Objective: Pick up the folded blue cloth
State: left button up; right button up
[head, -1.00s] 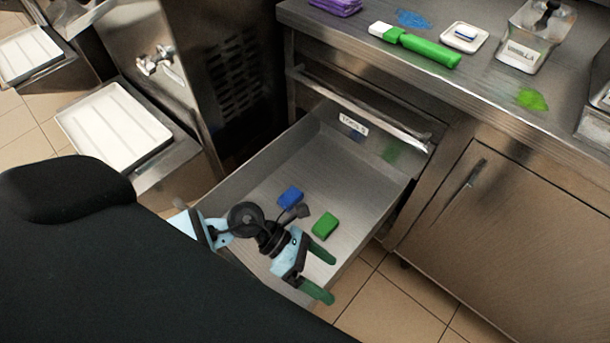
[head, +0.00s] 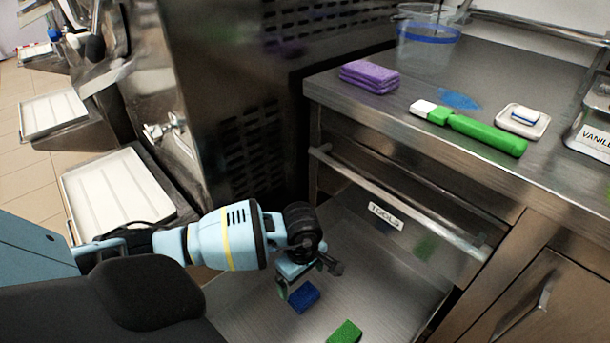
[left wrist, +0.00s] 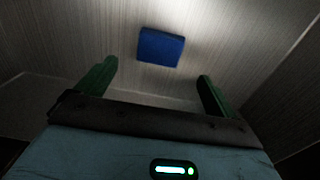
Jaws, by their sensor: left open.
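The folded blue cloth (head: 303,297) lies flat in the open metal drawer (head: 385,285), in the lower middle of the head view. In the left wrist view the cloth (left wrist: 160,47) shows beyond the fingertips, between the lines of the two fingers and apart from them. My left gripper (head: 291,279) points down into the drawer just above and beside the cloth, partly hidden by its own wrist. Its green fingers (left wrist: 155,86) are spread with nothing between them. My right gripper is not in view.
A green block (head: 345,332) lies in the drawer near the cloth. The drawer front is labelled TOOLS (head: 385,216). On the counter are folded purple cloths (head: 369,76), a green-handled tool (head: 485,134) and a small dish (head: 524,121). A freezer cabinet (head: 235,100) stands left.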

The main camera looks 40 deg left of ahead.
aim_at(304, 295)
pick_arm(q)
jog(key=shift+f, duration=0.9)
jog(key=f, duration=0.1)
jog(key=f+b, duration=0.1)
jog(key=f, duration=0.3)
jog(key=shift+d+b, duration=0.3)
jog(key=shift+b, duration=0.1)
jog(key=shift+r, duration=0.1)
jog(key=shift+c, duration=0.6)
jog(key=c, duration=0.9)
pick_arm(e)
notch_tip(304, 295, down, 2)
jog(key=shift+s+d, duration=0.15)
